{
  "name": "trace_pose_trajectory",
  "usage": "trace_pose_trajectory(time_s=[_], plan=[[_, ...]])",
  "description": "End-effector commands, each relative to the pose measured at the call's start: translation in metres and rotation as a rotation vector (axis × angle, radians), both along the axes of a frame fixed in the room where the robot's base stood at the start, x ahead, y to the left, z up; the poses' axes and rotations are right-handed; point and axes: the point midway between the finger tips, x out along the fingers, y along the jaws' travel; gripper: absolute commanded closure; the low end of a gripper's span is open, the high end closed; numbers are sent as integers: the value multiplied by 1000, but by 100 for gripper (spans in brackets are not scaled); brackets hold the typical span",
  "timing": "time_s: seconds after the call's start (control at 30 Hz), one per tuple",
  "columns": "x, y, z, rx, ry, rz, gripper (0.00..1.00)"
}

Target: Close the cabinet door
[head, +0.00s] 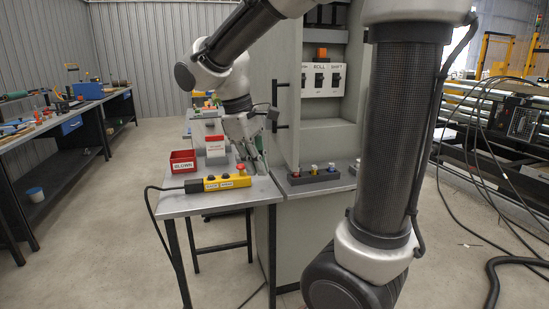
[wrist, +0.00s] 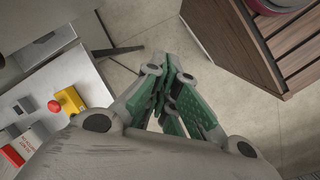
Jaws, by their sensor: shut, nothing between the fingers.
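The tall grey cabinet (head: 328,136) stands in the middle of the head view, with its shelves and switch panel exposed. A grey panel with a black bar handle (head: 276,117), which looks like its door (head: 286,60), stands at the left of the opening. The door looks open; how far is hard to tell. My gripper (head: 260,167) is left of this panel, low over the grey table, and looks apart from it. In the wrist view my gripper (wrist: 170,72) has its green-padded fingers together, with nothing between them.
The grey table (head: 230,200) carries a yellow button box (head: 222,182) and a red bin (head: 183,162). A button strip (head: 313,174) sits on the ledge before the shelves. A wooden slatted thing (wrist: 245,45) is at the wrist view's upper right. Cables hang at the right.

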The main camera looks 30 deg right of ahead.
Motion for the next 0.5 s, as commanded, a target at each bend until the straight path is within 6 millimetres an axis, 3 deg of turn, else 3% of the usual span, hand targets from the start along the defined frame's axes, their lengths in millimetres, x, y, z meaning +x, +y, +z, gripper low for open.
trace_pose_trajectory(time_s=[0.1, 0.23, 0.3, 0.4, 0.5], plan=[[42, 16, 3, -131, 150, 190, 100], [77, 24, 21, -271, 314, 378, 100], [88, 24, 36, -331, 399, 459, 100], [91, 19, 53, -367, 475, 522, 100], [89, 14, 54, -375, 499, 537, 100]])
